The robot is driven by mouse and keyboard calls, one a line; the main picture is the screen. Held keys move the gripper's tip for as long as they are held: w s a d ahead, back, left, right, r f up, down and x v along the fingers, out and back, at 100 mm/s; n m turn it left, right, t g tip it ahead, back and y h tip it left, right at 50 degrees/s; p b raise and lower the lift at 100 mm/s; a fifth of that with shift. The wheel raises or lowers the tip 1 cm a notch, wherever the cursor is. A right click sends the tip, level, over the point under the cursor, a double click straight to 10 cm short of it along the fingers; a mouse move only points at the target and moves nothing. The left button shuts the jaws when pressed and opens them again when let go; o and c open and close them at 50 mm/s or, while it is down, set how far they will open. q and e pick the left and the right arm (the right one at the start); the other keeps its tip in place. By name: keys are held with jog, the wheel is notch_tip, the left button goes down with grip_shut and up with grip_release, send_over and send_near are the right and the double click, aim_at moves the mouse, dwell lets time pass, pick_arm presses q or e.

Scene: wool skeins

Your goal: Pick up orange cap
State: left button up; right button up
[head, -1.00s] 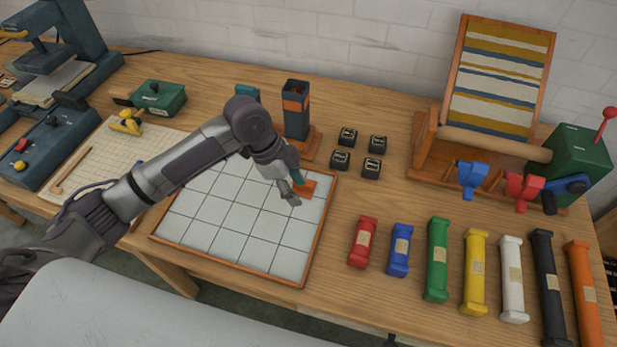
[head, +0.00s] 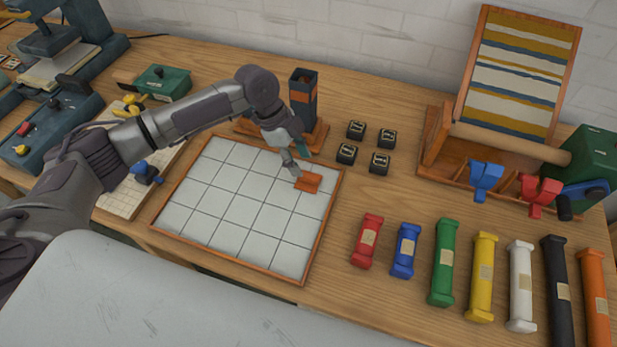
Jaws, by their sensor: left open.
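A small flat orange piece (head: 310,183), which I take to be the orange cap, lies at the upper right corner of the white gridded board (head: 190,248). My left gripper (head: 294,166) is open and empty just behind and to the left of the orange piece. One fingertip is close to its left edge; I cannot tell whether they touch. My right gripper is not in view.
A row of coloured bars, including a red one (head: 367,241), lies at front right. A wooden loom (head: 437,150) stands at back right.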

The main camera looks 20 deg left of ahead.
aim_at(308, 176)
pick_arm(q)
jog(key=p+x, duration=0.1)
jog(key=x, duration=0.4)
jog(key=shift+s, duration=0.1)
jog(key=shift+c, duration=0.3)
grip_shut()
